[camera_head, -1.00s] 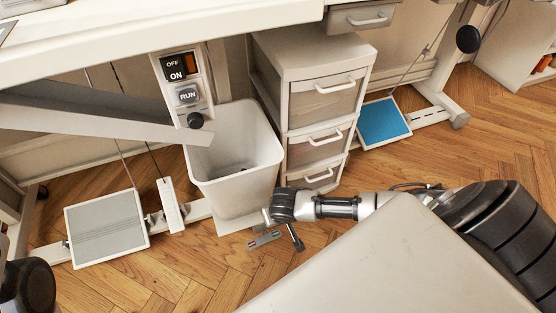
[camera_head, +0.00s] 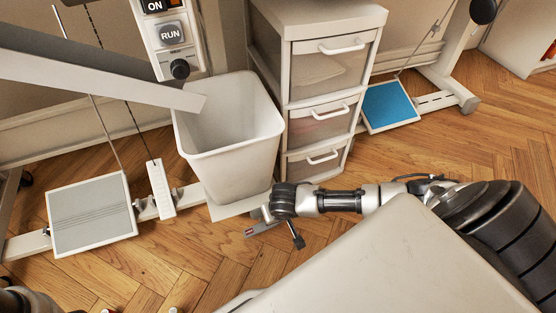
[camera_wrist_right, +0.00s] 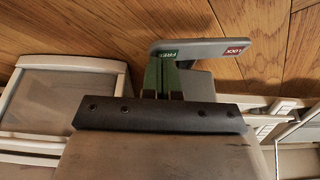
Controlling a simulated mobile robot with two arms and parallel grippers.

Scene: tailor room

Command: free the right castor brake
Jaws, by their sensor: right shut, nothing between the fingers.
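The brake pedal is a small grey lever with a red label, low in front of the white bin in the head view (camera_head: 260,230). In the right wrist view the brake pedal (camera_wrist_right: 207,46) shows a green FREE label at its left end and a red LOCK label at its right end. My right gripper (camera_head: 267,215) is shut and empty, right at the pedal; it covers the FREE end in the head view. In the wrist view the shut fingers (camera_wrist_right: 164,72) reach the FREE label; whether they press it is unclear. The castor itself is hidden.
A white bin (camera_head: 225,165) stands just behind the pedal, beside a drawer unit (camera_head: 318,95). A grey foot pedal (camera_head: 92,215) and a white upright strip pedal (camera_head: 161,190) lie left. A blue pad (camera_head: 391,106) lies at back right. Wooden floor (camera_head: 190,265) is clear in front.

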